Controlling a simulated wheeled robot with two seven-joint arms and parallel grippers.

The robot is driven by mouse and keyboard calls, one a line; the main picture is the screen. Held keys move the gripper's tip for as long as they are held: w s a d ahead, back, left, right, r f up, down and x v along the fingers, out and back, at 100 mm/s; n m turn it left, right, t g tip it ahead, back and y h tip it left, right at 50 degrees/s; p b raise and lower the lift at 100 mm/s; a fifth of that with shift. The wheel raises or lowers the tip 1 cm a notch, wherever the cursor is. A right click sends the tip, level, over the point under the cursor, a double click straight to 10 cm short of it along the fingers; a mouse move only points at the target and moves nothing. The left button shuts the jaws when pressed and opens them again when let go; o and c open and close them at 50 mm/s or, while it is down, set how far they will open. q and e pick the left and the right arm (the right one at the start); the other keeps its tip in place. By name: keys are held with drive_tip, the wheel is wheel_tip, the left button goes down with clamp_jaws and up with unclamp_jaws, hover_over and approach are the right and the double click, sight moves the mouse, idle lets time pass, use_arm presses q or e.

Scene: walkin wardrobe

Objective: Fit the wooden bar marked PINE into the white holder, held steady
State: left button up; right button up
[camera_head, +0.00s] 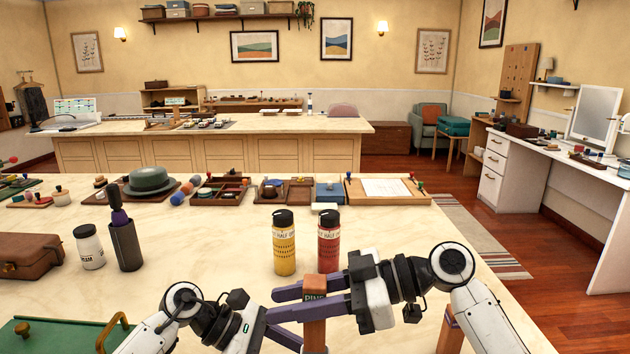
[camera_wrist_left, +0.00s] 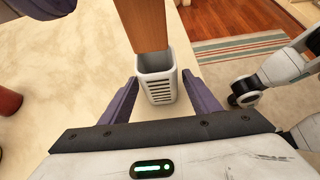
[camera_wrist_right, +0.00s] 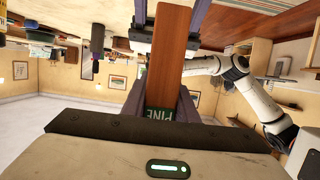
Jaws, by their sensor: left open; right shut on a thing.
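The wooden bar marked PINE (camera_head: 314,334) stands upright near the front edge of the picture in the head view, its green label at the top. My right gripper (camera_head: 290,301) is shut on its upper part; the right wrist view also shows the bar (camera_wrist_right: 172,50) between the fingers. The white holder (camera_wrist_left: 158,88) has slotted sides and stands on the table below the bar (camera_wrist_left: 142,25) in the left wrist view. My left gripper (camera_wrist_left: 160,95) is open, with one finger on each side of the holder. I cannot tell whether the bar's lower end is inside the opening.
A yellow bottle (camera_head: 284,248) and a red bottle (camera_head: 328,245) stand just behind the bar. Another upright wooden piece (camera_head: 450,332) is at the right, partly behind my right arm. A green tray (camera_head: 60,338) lies at the front left.

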use_arm(q)
drive_tip(key=shift+x, duration=1.05)
drive_tip(key=c, duration=1.1)
drive_tip(key=shift+o, duration=0.2)
